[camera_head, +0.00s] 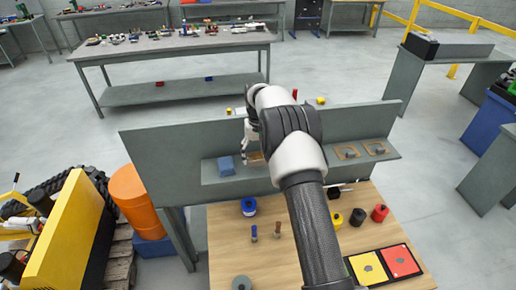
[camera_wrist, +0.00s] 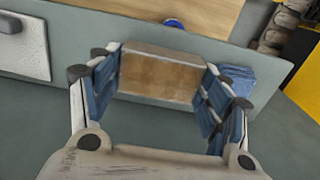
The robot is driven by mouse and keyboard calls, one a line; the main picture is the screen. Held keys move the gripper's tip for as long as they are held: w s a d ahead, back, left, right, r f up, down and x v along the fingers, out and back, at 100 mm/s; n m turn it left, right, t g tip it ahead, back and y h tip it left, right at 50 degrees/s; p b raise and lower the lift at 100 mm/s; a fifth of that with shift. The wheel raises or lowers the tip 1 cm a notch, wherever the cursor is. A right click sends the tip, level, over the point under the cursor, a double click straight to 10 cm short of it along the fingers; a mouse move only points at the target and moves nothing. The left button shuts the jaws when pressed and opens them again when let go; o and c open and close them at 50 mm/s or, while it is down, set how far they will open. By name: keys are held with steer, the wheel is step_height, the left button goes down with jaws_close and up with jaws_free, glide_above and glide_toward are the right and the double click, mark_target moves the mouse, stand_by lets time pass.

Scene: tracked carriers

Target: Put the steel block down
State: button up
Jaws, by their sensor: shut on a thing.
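The steel block (camera_wrist: 160,76) is between the blue-padded fingers of my gripper (camera_wrist: 162,88) in the wrist view. Its broad face looks brownish, with a grey edge along the top. My gripper is shut on it, one finger at each side. In the head view my gripper (camera_head: 251,146) is over the grey shelf (camera_head: 303,167), and a small brownish part of the block (camera_head: 256,157) shows below it. My arm hides part of this area. I cannot tell whether the block touches the shelf.
A folded blue cloth (camera_head: 226,166) lies on the shelf just left of the gripper. Two brown-edged square pieces (camera_head: 347,152) (camera_head: 375,148) are on the shelf's right part. An upright grey panel (camera_head: 165,160) stands behind. The wooden table (camera_head: 230,222) in front holds a blue roll (camera_head: 249,207) and small pots.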

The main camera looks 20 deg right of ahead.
mark_target(258, 163)
steer(key=shift+f, duration=2)
steer(key=shift+f, duration=0.1)
steer(key=o, duration=2)
steer(key=shift+s+f, duration=0.1)
steer(key=shift+f, duration=0.05)
